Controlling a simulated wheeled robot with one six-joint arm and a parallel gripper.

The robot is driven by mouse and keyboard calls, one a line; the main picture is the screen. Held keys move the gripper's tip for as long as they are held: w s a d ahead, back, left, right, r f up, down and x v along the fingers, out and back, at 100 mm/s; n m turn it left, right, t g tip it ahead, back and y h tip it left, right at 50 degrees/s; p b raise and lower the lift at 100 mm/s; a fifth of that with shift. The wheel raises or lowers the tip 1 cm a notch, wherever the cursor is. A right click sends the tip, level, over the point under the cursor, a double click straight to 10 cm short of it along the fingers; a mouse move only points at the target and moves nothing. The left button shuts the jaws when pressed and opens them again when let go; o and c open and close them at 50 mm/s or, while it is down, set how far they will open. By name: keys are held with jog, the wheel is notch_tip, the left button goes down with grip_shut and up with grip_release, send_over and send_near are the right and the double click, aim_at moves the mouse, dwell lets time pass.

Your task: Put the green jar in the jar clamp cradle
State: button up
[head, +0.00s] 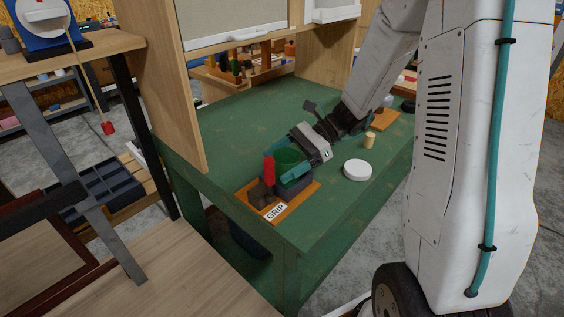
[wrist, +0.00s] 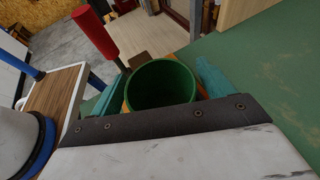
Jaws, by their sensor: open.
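The green jar (head: 287,157) is open-topped and upright at the near end of the green bench. It sits at the dark block of the jar clamp cradle (head: 294,188), beside the red handle (head: 268,169); its base is hidden, so I cannot tell how deep it sits. My gripper (head: 297,165) is open around the jar. In the wrist view the jar (wrist: 160,86) shows its hollow inside between the two teal fingers, with the red handle (wrist: 95,31) just past it. Contact with the fingers cannot be made out.
The cradle's orange base (head: 309,190) carries a "GRIP" label (head: 275,212) near the bench's front edge. A white round lid (head: 357,170) lies to the right. A small wooden cylinder (head: 370,138) stands farther back. A wooden upright panel (head: 168,75) borders the left; the bench middle is clear.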

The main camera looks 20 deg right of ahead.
jog(key=v, duration=1.1)
jog(key=s+a+r+n+g+h, duration=0.1)
jog(key=s+a+r+n+h, duration=0.25)
jog(key=s+n, duration=0.2)
jog(key=s+a+r+n+g+h, duration=0.2)
jog(key=s+a+n+h, duration=0.15)
jog(key=s, duration=0.25)
jog(key=s+r+n+t+h, duration=0.1)
jog(key=s+n+t+h, duration=0.3)
jog(key=s+n, duration=0.5)
jog(key=shift+s+a+r+h, duration=0.2)
jog(key=shift+s+r+h, duration=0.3)
jog(key=shift+h, duration=0.7)
jog(key=shift+s+f, duration=0.1)
jog(key=shift+f, duration=0.05)
